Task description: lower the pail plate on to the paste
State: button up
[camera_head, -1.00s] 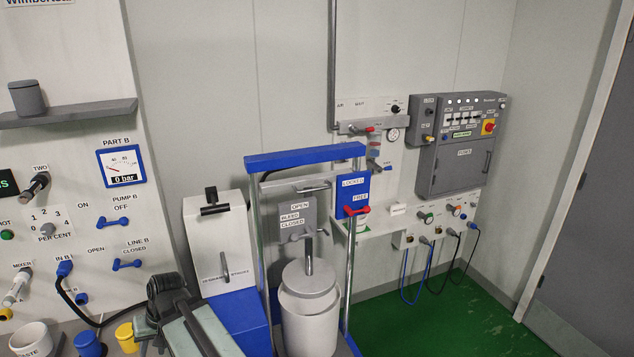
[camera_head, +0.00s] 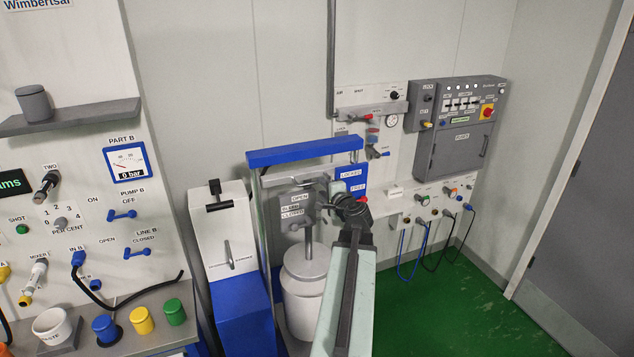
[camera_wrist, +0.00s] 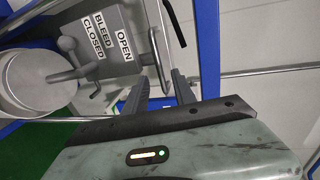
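The pail plate (camera_head: 307,262) is a grey disc on a rod, at the mouth of the white pail (camera_head: 303,312). How far it sits in the pail is unclear, and the paste is hidden. The plate also shows at the left in the wrist view (camera_wrist: 30,75). Above it is a grey block (camera_head: 297,210) with OPEN, BLEED and CLOSED labels. A blue panel (camera_head: 352,178) marked LOCKED and FREE is on the right post; its red lever (camera_head: 363,200) is mostly hidden by my gripper (camera_head: 338,195). In the wrist view, my gripper's fingers (camera_wrist: 158,88) are apart, with nothing clearly held.
The press's blue top bar (camera_head: 305,151) spans its posts. A white and blue cabinet (camera_head: 228,255) stands close on the left. A control box (camera_head: 457,130) and cables hang at the right. The green floor (camera_head: 440,305) is clear.

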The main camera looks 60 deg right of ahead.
aim_at(316, 182)
jog(key=b+x, duration=0.1)
jog(key=x, duration=0.6)
jog(key=shift+a, duration=0.1)
grip_shut()
dwell(1.1)
